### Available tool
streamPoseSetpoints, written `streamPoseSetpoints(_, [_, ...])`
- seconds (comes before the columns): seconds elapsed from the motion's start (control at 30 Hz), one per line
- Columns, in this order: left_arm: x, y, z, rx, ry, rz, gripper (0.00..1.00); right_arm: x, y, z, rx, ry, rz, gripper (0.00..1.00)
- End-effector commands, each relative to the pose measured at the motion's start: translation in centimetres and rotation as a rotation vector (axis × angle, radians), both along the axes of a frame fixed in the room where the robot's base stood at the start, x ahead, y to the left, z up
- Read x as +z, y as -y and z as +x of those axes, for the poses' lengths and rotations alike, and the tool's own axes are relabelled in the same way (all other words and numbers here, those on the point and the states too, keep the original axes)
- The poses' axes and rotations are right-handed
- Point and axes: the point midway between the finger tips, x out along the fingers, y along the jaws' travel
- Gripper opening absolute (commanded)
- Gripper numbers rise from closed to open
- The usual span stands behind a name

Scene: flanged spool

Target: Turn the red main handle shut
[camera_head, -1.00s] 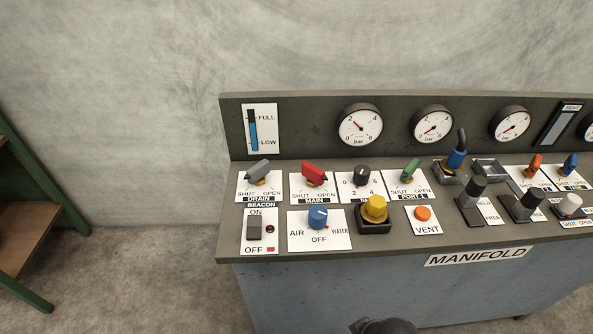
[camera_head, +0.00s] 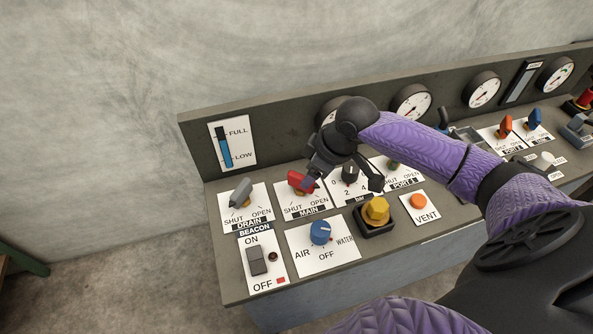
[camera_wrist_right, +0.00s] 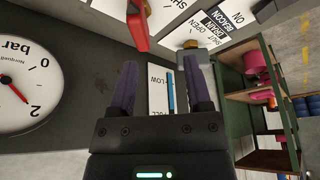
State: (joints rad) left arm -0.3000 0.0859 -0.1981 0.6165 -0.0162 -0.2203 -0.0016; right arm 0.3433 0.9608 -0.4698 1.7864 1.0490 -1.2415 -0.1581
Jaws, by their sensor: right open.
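The red main handle (camera_head: 298,179) sits above its MAIN plate, with SHUT at left and OPEN at right; my gripper partly covers it in the head view. In the right wrist view the red handle (camera_wrist_right: 138,33) lies just past the tip of the left-hand finger. My right gripper (camera_head: 308,184) is beside the handle in the head view. Its two purple fingers (camera_wrist_right: 162,85) stand apart with nothing held between them. Whether a finger touches the handle I cannot tell. My left gripper is not in view.
The grey drain handle (camera_head: 241,192) is close on the left, and the black bar knob (camera_head: 350,175) close on the right. The blue air/water knob (camera_head: 320,232) and yellow knob (camera_head: 376,211) stand in front. The gauge panel (camera_head: 290,126) rises behind.

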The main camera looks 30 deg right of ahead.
Motion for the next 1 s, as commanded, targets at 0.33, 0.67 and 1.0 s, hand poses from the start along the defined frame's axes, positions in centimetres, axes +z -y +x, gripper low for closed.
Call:
streamPoseSetpoints(0.33, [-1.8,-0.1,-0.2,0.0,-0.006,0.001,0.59,-2.5,1.4,2.7,-0.046,0.015,0.012,0.63])
streamPoseSetpoints(0.67, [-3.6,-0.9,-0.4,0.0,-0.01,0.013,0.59,-7.4,0.3,4.5,-0.044,0.016,0.008,0.63])
streamPoseSetpoints(1.0, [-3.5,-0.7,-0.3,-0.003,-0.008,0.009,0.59,-7.4,0.3,4.5,-0.043,0.017,0.007,0.46])
